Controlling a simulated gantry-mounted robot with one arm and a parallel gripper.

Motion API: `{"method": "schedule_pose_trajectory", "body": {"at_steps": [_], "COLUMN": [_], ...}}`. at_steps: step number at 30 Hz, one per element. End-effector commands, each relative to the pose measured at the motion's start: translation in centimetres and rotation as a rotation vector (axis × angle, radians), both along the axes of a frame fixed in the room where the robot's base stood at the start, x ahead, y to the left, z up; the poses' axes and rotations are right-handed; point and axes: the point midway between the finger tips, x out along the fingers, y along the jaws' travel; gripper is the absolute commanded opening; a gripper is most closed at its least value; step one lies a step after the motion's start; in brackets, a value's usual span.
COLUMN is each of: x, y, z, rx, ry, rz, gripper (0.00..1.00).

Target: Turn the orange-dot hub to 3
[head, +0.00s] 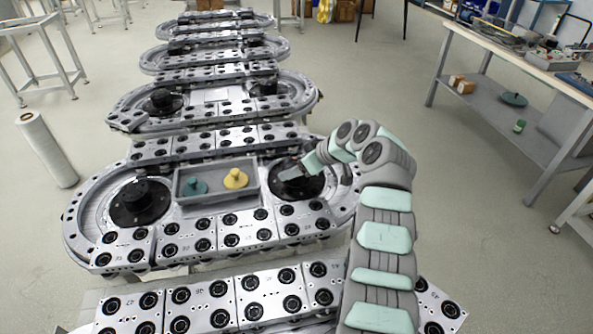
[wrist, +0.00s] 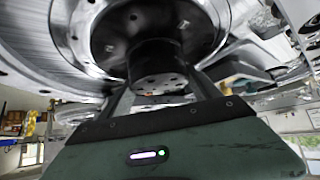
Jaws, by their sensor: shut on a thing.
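The nearer full ring track (head: 100,190) has two black round hubs. The right hub (head: 312,189) is partly hidden by my gripper (head: 289,174), which comes down over it from the right. The left hub (head: 140,204) stands clear, with a raised knob in its middle. In the wrist view, the fingers of my gripper (wrist: 161,92) lie on both sides of the right hub's black knob (wrist: 158,62) and are shut on it.
A grey tray (head: 214,172) between the hubs holds a teal knobbed piece (head: 194,186) and a yellow one (head: 236,179). Carrier plates (head: 240,222) with black rings line the track close to my gripper. More tracks stand behind, and a workbench (head: 500,85) stands at the right.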

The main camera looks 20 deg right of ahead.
Motion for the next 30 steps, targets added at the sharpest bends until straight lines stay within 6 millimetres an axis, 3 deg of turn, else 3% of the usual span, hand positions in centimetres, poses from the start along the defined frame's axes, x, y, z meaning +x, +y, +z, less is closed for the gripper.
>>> {"method": "schedule_pose_trajectory", "body": {"at_steps": [30], "x": [-0.02], "y": [0.12], "z": [-0.25], "rx": [0.001], "ry": [0.003], "rz": [0.076], "gripper": [0.31]}}
